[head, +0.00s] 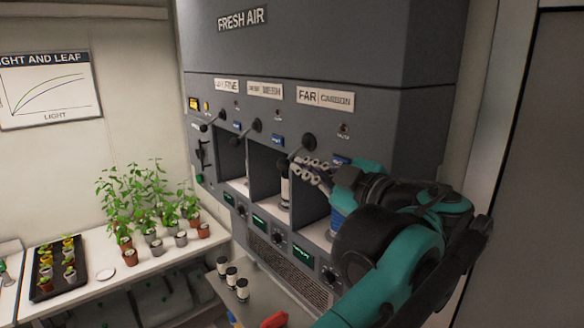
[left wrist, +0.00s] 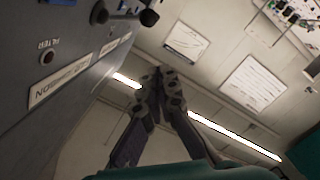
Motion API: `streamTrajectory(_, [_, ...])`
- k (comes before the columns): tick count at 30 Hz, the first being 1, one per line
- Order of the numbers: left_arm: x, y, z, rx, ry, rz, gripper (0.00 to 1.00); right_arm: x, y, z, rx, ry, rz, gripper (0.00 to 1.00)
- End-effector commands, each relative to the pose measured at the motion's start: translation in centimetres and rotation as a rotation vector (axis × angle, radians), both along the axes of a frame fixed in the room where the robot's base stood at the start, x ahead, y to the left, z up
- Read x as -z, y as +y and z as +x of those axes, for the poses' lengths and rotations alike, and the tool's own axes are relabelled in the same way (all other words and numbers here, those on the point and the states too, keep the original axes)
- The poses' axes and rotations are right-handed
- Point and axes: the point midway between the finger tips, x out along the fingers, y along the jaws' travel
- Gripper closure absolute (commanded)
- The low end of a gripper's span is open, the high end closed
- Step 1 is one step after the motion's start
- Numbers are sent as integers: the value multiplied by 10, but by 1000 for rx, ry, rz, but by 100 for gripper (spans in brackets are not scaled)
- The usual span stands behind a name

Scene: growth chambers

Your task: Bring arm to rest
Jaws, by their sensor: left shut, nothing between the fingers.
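My left gripper (head: 302,166) is in front of the grey fresh-air cabinet (head: 420,90) in the head view, by the far bay, with its arm coming in from the lower right. Its fingers are shut and hold nothing. They overlap the picture just below the black knob of the far lever (head: 309,141); I cannot tell whether they touch it. In the left wrist view the shut fingers (left wrist: 158,82) point up past the cabinet face (left wrist: 45,90), with dark knobs (left wrist: 148,18) at the top. My right gripper is not in view.
The cabinet has three open bays; a white and black canister (head: 284,188) stands in the middle one. A shelf (head: 262,310) below holds several small canisters (head: 232,276). A white bench (head: 120,275) at left carries potted plants (head: 150,195) and a black tray (head: 45,290).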

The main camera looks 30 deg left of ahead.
Motion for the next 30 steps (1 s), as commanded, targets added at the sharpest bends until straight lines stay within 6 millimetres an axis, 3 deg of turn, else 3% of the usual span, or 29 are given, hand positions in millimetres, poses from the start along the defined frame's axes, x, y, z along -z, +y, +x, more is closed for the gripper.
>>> streamTrajectory(17, [-1, -5, -3, 0, 0, 0, 100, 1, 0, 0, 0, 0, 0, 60])
streamTrajectory(20, [9, -3, -3, 1, 24, -4, 100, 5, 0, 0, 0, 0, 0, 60])
streamTrajectory(23, [46, 5, -6, 14, 121, -19, 100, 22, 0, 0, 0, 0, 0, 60])
streamTrajectory(26, [113, 16, -12, 50, 299, -50, 100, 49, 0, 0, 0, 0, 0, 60])
streamTrajectory(30, [228, 28, -27, 159, 596, -104, 100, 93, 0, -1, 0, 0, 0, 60])
